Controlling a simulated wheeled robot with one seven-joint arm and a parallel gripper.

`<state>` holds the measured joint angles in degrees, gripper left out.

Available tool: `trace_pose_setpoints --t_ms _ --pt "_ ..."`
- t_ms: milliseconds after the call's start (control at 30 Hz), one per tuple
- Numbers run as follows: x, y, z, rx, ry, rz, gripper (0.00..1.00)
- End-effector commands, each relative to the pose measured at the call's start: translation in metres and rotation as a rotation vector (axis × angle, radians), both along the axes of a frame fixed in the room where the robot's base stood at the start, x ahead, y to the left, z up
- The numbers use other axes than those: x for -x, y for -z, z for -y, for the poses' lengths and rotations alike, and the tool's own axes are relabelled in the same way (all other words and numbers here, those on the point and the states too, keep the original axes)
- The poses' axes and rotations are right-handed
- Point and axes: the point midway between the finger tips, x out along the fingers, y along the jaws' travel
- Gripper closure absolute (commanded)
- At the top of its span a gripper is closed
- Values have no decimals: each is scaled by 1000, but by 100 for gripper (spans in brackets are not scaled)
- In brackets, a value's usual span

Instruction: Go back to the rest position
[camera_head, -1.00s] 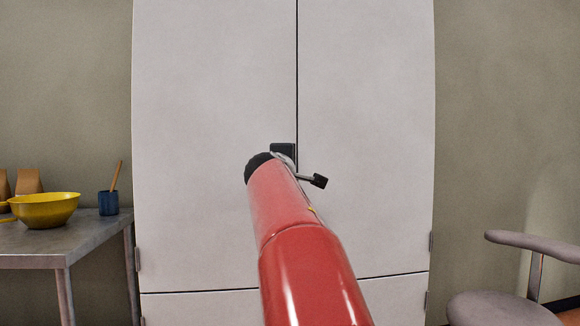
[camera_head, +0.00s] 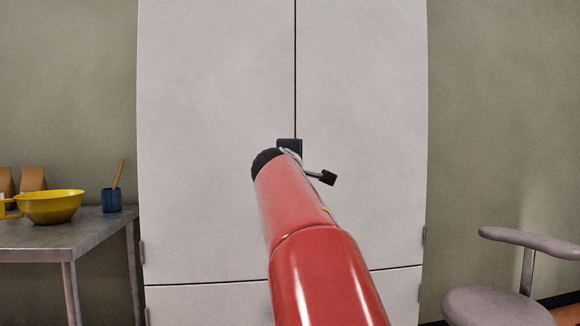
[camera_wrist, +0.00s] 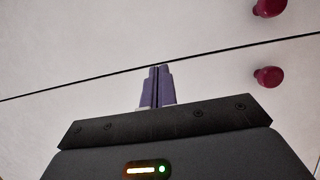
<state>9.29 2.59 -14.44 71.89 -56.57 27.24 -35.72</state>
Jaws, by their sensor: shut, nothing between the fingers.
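My gripper (camera_wrist: 158,70) shows in the wrist view with its two purple fingers closed together and nothing between them. It points at the pale front of a tall cabinet (camera_head: 215,90). A thin dark seam between the cabinet doors runs across behind the fingertips. Two dark red knobs (camera_wrist: 268,77) sit on the cabinet to the right of the fingers, apart from them. In the head view my red arm reaches forward and hides the gripper's fingers and the knobs. Both cabinet doors look closed.
A metal table (camera_head: 95,237) stands at the left with a yellow bowl (camera_head: 52,208), a blue cup (camera_head: 111,201) holding a wooden utensil, and brown bags (camera_head: 33,179). A grey chair (camera_head: 498,306) with an armrest stands at the right. Bare wall flanks the cabinet.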

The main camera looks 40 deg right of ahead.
Motion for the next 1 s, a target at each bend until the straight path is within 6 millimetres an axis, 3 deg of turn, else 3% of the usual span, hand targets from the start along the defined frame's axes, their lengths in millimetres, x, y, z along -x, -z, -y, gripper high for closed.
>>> trace_pose_setpoints --t_ms 400,800,900,1000 --pt "69 1 25 -2 2 -1 100" --pt "81 3 29 -4 1 -1 100" --pt "82 14 21 -59 -12 8 100" --pt "87 48 -3 -218 -46 33 100"
